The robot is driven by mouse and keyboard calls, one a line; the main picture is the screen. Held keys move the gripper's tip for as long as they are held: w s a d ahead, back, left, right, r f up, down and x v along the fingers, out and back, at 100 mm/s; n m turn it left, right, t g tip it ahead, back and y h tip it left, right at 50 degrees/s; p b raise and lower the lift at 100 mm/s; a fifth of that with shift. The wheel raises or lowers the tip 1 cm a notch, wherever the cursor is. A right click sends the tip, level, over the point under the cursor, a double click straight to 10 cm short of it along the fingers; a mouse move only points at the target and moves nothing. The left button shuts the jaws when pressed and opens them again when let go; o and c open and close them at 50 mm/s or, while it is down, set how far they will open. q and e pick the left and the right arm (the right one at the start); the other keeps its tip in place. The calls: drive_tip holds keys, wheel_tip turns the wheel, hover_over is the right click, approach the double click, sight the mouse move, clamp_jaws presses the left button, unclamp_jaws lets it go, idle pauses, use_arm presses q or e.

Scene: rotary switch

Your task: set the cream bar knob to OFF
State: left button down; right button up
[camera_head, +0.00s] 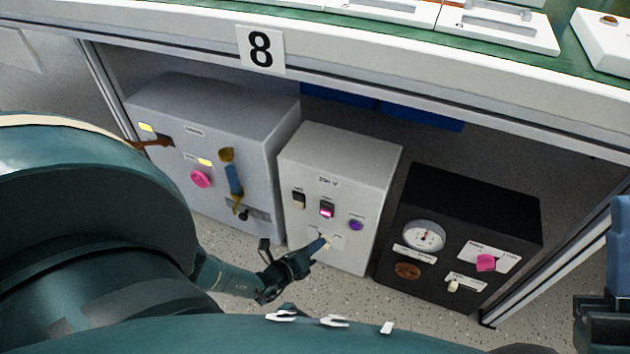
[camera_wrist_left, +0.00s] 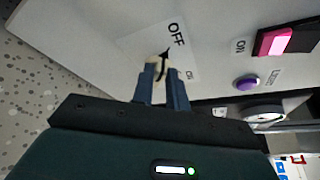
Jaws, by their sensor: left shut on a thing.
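The cream bar knob (camera_wrist_left: 160,68) sits on the front of the grey-white box (camera_head: 338,165) in the middle. In the head view only a small part of the knob (camera_head: 329,243) shows past my fingers. My left gripper (camera_head: 322,245) is shut on the knob, one finger on each side of it. In the left wrist view the fingers (camera_wrist_left: 162,78) hide part of the knob. A dark mark at its far end lies close to the printed OFF (camera_wrist_left: 176,34). The other label is partly covered. Part of what looks like my right gripper is at the right edge, its fingertips unclear.
The box also has a lit pink switch (camera_head: 326,210), a cream-and-dark switch (camera_head: 299,200) and a purple button (camera_head: 356,224). A grey box (camera_head: 255,120) with a lever stands left, a black box (camera_head: 470,205) with a gauge right. The bench edge (camera_head: 400,70) runs above.

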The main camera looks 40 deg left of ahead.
use_arm(q)
drive_tip(key=shift+w+r, duration=0.1)
drive_tip(key=shift+w, duration=0.15)
drive_tip(key=c, duration=1.4)
unclamp_jaws()
use_arm(e)
drive_tip(key=shift+f, duration=0.1)
